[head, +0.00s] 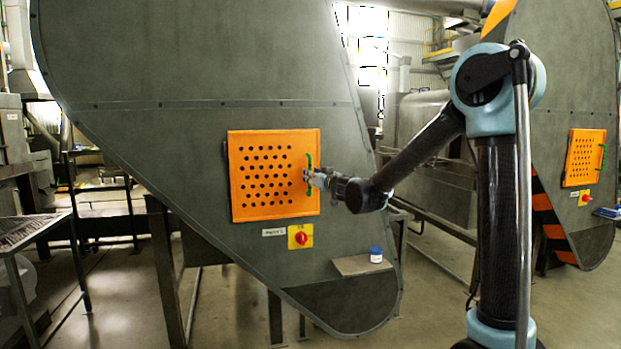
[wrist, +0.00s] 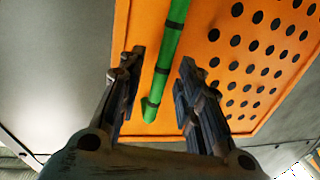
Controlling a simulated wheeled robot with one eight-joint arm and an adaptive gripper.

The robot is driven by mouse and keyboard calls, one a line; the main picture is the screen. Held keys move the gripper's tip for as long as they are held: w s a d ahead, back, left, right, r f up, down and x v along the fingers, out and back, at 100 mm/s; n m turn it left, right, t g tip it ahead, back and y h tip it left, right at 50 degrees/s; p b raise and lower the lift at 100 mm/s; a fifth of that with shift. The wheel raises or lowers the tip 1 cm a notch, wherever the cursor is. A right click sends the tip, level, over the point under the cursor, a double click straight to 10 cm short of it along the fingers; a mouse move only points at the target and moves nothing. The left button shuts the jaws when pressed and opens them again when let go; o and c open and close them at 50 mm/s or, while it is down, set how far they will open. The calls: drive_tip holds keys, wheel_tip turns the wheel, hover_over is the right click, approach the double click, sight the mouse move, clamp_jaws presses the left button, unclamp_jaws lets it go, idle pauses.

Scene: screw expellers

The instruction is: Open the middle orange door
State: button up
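The orange door (head: 262,176) is a square panel with rows of black holes, set in the grey machine housing, and it looks closed. A green handle (head: 309,172) runs up its right edge. In the wrist view the green handle (wrist: 166,65) comes down between my fingers, with the orange door (wrist: 215,20) behind it. My gripper (head: 312,179) is at the handle. In the wrist view my gripper (wrist: 157,80) is open, one finger on each side of the handle, with gaps on both sides. The handle's lower end shows between the fingers.
A yellow plate with a red switch (head: 301,238) sits below the door. A small ledge (head: 358,265) with a blue-lidded jar (head: 376,255) is lower right. Another orange door (head: 584,157) is on the housing at the far right. A metal table (head: 28,230) stands at left.

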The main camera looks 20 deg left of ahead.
drive_tip(key=shift+x, duration=1.1)
clamp_jaws()
drive_tip(key=shift+d, duration=0.1)
